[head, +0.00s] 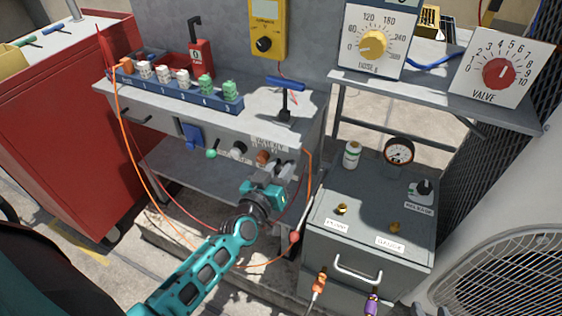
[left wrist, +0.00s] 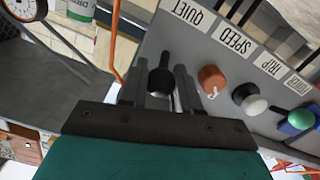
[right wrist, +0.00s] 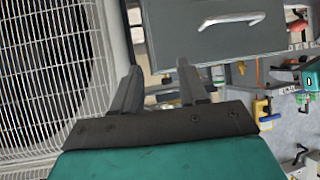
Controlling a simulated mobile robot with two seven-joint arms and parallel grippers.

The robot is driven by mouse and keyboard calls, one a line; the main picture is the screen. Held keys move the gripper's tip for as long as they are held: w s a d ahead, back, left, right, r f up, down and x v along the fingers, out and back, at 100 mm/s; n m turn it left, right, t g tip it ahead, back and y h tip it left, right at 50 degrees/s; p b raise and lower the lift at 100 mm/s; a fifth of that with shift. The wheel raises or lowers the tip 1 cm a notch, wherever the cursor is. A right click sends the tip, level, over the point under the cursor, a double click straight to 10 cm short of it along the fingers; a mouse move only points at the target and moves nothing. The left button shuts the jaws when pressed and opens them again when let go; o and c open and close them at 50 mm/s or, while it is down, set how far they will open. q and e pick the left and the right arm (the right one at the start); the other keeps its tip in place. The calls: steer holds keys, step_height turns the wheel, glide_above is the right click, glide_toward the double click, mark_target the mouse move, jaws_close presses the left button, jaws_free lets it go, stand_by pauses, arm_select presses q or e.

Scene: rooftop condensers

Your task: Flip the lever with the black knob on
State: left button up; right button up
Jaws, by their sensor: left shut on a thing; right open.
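The lever with the black knob (left wrist: 161,79) is at the QUIET end of the grey labelled panel (left wrist: 222,68). In the left wrist view it stands between my left gripper's (left wrist: 161,88) two fingers, which are shut on it. In the head view my left gripper (head: 282,172) is at the right end of the bench's front panel and hides most of this lever. My right gripper (right wrist: 158,76) is open and empty, in front of the grey cabinet and the fan grille. It is out of the head view.
Along the panel are an orange knob (left wrist: 211,79), a white-and-black knob (left wrist: 249,99) and a green knob (left wrist: 299,119). An orange cable (head: 308,180) hangs close to my left gripper. A grey cabinet (head: 322,240) with a gauge (head: 399,151) stands just right.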

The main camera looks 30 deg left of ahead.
arm_select(q)
steer(key=shift+w+r+g+p, duration=0.1)
steer(key=shift+r+g+p, duration=0.35)
steer(key=shift+p, duration=0.75)
steer(key=shift+r+p, duration=0.15)
steer(key=shift+p, duration=0.4)
steer(key=shift+g+p, duration=0.25)
steer(key=shift+p, duration=0.4)
steer(key=shift+w+f, duration=0.1)
steer(key=shift+f, duration=0.15)
arm_select(e)
steer(key=shift+s+d+r+h, duration=0.2)
steer(key=shift+s+d+r, duration=0.15)
steer(key=shift+d+r, duration=0.25)
steer(key=shift+s+d+r+h, duration=0.2)
steer(key=shift+s+d+r, duration=0.15)
steer(key=shift+d+r, duration=0.25)
steer(key=shift+f, duration=0.1)
arm_select(q)
steer(key=o, duration=1)
